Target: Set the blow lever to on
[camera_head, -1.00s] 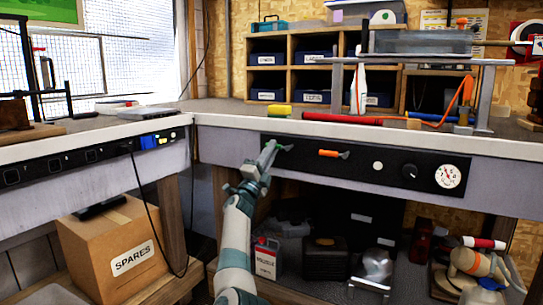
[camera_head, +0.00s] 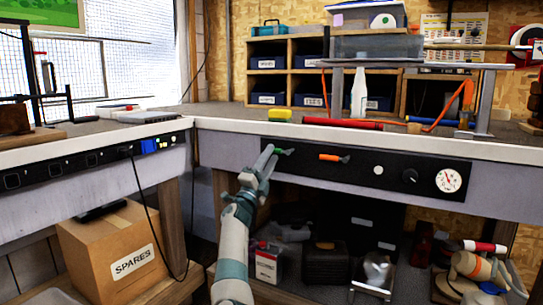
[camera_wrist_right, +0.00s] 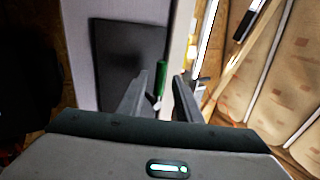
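A lever with a green handle (camera_head: 285,151) and one with an orange handle (camera_head: 330,157) sit on the black panel (camera_head: 368,168) along the bench front. Any words naming them are too small to read, so I cannot tell which is the blow lever. My right gripper (camera_head: 268,158) is at the panel's left end, close by the green lever. In the right wrist view its two fingers (camera_wrist_right: 159,88) stand apart, and the green handle (camera_wrist_right: 160,76) shows in the gap between them. I cannot tell whether either finger touches it. My left gripper is out of view.
A round white button (camera_head: 378,170), a black knob (camera_head: 410,176) and a dial gauge (camera_head: 448,181) are further right on the panel. The bench top (camera_head: 230,108) overhangs above. A box marked SPARES (camera_head: 113,250) and several containers stand below.

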